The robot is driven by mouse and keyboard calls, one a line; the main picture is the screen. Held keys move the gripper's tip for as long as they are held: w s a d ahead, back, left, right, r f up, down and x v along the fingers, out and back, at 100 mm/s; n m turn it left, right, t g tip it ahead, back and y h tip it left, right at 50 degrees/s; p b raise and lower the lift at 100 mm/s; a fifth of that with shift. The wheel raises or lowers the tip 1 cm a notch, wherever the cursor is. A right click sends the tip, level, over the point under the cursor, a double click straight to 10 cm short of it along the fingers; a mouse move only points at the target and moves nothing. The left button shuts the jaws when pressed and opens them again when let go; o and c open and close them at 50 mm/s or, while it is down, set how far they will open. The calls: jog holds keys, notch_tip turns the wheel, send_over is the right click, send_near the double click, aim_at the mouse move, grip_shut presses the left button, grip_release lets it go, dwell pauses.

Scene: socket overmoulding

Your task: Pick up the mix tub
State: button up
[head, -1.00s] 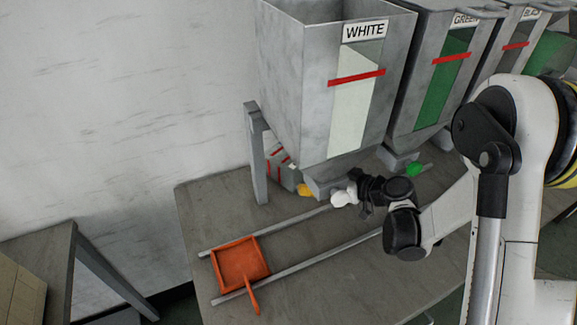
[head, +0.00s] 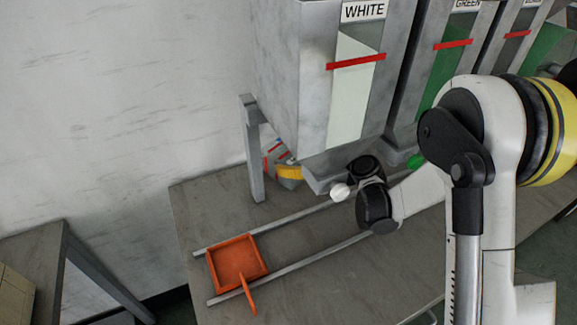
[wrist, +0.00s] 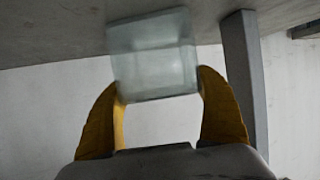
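A clear, box-shaped tub, which I take for the mix tub, shows in the wrist view (wrist: 152,55). In the head view one yellow finger (head: 289,173) shows beside the white hopper's outlet; the rest of the gripper is mostly hidden.
The white hopper (head: 312,85) hangs over my gripper, with a grey post (head: 254,150) at its left. An orange tray with a handle (head: 237,261) rests on two rails on the grey table (head: 330,285).

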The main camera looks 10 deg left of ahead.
jog(key=c, duration=0.3)
jog(key=shift+r, duration=0.1)
